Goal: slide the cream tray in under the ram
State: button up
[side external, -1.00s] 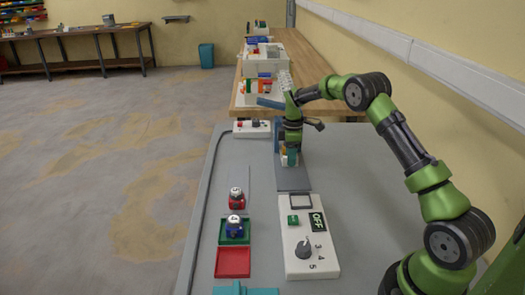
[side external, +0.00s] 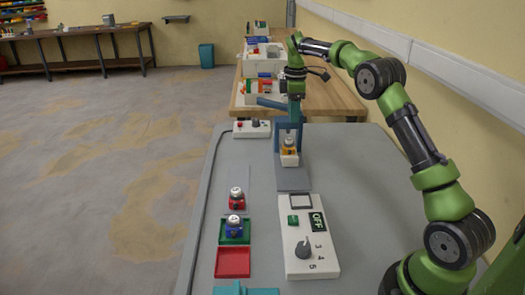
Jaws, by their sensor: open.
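The cream tray (side external: 289,161) sits on the grey base plate (side external: 293,181) of the blue press (side external: 277,138), at the front of its frame. A yellow and dark piece (side external: 289,149) stands in the tray. The grey ram (side external: 288,134) hangs just above that piece, and the tray appears to be under it. Whether ram and piece touch is too small to tell. My gripper (side external: 296,95) is open and empty, above the press near its blue lever (side external: 270,103), clear of the tray.
A white control box (side external: 303,255) with a knob and an OFF display stands in front of the press. Red (side external: 232,263) and green (side external: 228,239) trays lie to its left. A small switch box (side external: 252,129) is left of the press. The table's right side is clear.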

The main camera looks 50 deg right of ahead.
jog(key=shift+r, duration=0.4)
jog(key=shift+o, duration=0.4)
jog(key=o, duration=0.7)
jog(key=a+r, duration=0.1)
jog(key=s+a+r, duration=0.1)
jog(key=a+r, duration=0.1)
jog(key=shift+s+a, duration=0.1)
jog(key=shift+a, duration=0.05)
jog(key=shift+o, duration=0.3)
jog(key=s+m, duration=0.1)
jog(key=m, duration=0.1)
jog(key=s+a+m+t+h, duration=0.1)
jog(key=m, duration=0.2)
jog(key=s+a+f+m+h, duration=0.1)
jog(key=m, duration=0.2)
jog(key=shift+t, duration=0.3)
jog(key=m+t+h, duration=0.1)
jog(key=m+t, duration=0.1)
jog(key=m, duration=0.8)
send_near(291, 157)
jog(key=x, duration=0.8)
jog(key=shift+w+f, duration=0.2)
jog(key=shift+f, duration=0.05)
